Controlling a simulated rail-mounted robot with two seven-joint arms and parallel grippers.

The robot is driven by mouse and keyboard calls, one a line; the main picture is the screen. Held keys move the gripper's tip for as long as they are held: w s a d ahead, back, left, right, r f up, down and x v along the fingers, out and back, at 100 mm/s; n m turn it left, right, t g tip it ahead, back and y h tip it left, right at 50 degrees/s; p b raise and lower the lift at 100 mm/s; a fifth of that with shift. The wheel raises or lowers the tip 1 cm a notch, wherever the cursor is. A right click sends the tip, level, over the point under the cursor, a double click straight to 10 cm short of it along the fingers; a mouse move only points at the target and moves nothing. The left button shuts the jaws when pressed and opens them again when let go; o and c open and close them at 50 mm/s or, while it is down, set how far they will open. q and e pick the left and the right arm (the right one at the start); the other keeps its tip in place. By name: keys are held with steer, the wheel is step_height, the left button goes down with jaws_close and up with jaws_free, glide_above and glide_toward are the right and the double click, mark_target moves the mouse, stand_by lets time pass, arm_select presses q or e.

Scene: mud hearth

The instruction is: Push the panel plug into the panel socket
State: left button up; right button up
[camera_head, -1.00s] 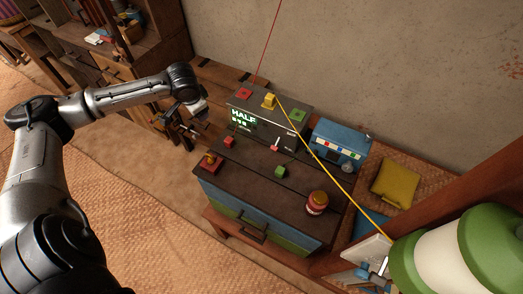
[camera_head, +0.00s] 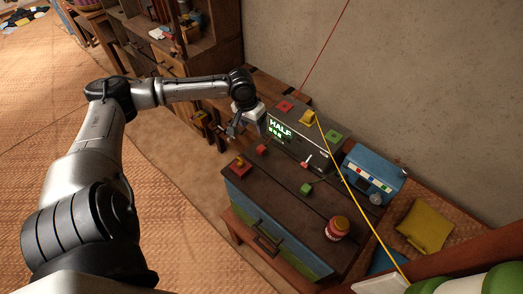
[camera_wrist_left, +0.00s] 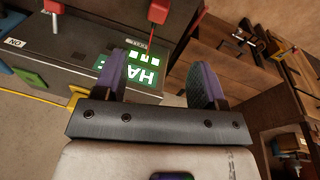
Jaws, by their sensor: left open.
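The grey panel box (camera_head: 300,132) stands at the back of the dark chest, with a lit green display (camera_head: 281,130) reading HALF. I cannot tell which is the panel plug or socket. My left gripper (camera_head: 235,128) is open and empty, left of the panel box. In the left wrist view its spread fingers (camera_wrist_left: 158,82) are before the display (camera_wrist_left: 140,68), near a red block (camera_wrist_left: 158,12). My right gripper is not in view.
A red-and-yellow piece (camera_head: 240,165), red cube (camera_head: 262,150), green cube (camera_head: 306,188) and red-lidded jar (camera_head: 336,229) stand on the chest. A blue box (camera_head: 372,175) is right of the panel. The yellow cable (camera_head: 362,205) stretches to the lower right; a red line (camera_head: 326,47) rises above.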

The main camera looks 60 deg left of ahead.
mark_target(261, 148)
arm_select(q)
steer(key=f, duration=0.2)
steer(key=w+f+b, duration=0.1)
steer(key=f, duration=0.5)
steer(key=shift+w+d+f, duration=0.15)
steer(key=shift+d+f, duration=0.05)
steer(key=shift+d, duration=0.2)
steer(key=shift+w+d+f+b, duration=0.1)
steer(key=shift+w+f+b, duration=0.1)
steer(key=shift+f, duration=0.65)
steer(key=shift+w+d+f+b, duration=0.1)
steer(key=shift+f+b, duration=0.15)
steer(key=shift+f, duration=0.6)
steer(key=shift+w+d+f+b, duration=0.1)
steer(key=shift+w+f+b, duration=0.1)
steer(key=shift+f, duration=0.65)
steer(key=c, duration=1)
steer(key=shift+r, duration=0.1)
steer(key=shift+c, duration=0.2)
